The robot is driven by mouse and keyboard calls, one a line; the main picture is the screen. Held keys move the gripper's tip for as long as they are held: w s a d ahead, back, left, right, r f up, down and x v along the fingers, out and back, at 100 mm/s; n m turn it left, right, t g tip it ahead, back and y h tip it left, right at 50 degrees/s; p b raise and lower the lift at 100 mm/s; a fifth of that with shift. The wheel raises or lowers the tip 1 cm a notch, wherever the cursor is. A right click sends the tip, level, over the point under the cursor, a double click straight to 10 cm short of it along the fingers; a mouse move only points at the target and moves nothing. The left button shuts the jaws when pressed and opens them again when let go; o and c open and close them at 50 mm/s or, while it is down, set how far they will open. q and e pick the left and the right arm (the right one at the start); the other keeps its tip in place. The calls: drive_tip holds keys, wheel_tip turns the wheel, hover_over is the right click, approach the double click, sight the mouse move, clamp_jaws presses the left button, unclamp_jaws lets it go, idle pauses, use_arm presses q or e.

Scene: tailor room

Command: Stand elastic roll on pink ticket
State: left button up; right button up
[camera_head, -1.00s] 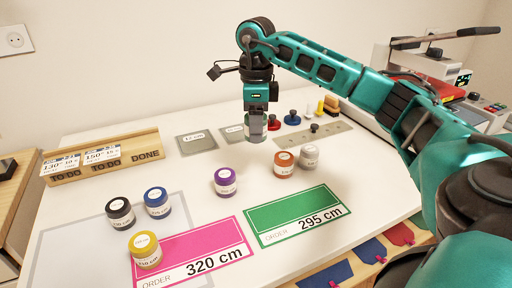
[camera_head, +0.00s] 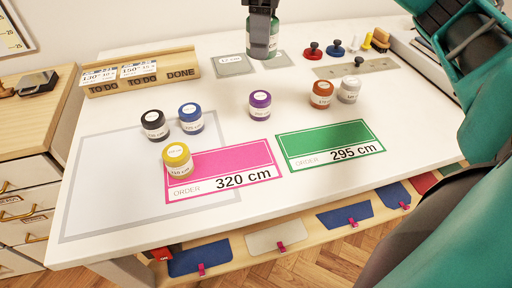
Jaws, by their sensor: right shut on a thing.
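The pink ticket (camera_head: 235,158), marked "ORDER 320 cm", lies flat at the front middle of the table. A yellow roll (camera_head: 177,165) stands upright over its left end. My right gripper (camera_head: 262,50) points down at the top of the head view, shut on a green roll (camera_head: 276,42) largely hidden behind its fingers. The roll is over or on the grey pads at the back; I cannot tell whether it touches them. Black (camera_head: 154,125), blue (camera_head: 191,118), purple (camera_head: 260,104), orange-brown (camera_head: 321,95) and white (camera_head: 349,90) rolls stand apart behind the tickets. My left gripper is out of view.
A green ticket (camera_head: 325,141), marked "ORDER 295 cm", lies right of the pink one. A wooden rack (camera_head: 142,81) with cards stands at back left. Grey pads (camera_head: 234,66), a metal strip (camera_head: 379,65) and red (camera_head: 312,50) and blue (camera_head: 335,48) knobbed pieces lie at the back.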

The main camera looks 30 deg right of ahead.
drive_tip(key=s+a+f, duration=0.1)
drive_tip(key=s+a, duration=0.2)
drive_tip(key=a, duration=0.1)
drive_tip(key=b, duration=0.4)
hover_over(256, 154)
wheel_tip(256, 154, down, 8)
wheel_tip(256, 154, down, 6)
drive_tip(key=shift+f+b, duration=0.15)
drive_tip(key=shift+b, duration=0.3)
wheel_tip(256, 154, down, 4)
drive_tip(key=shift+f, duration=0.25)
drive_tip(key=shift+f+b, duration=0.3)
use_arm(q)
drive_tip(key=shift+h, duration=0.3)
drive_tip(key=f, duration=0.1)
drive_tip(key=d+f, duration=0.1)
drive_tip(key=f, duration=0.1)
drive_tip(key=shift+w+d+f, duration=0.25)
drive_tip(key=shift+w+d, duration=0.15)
use_arm(e)
drive_tip(key=shift+f, duration=0.2)
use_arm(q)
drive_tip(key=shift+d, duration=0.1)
use_arm(e)
drive_tip(key=o, duration=1)
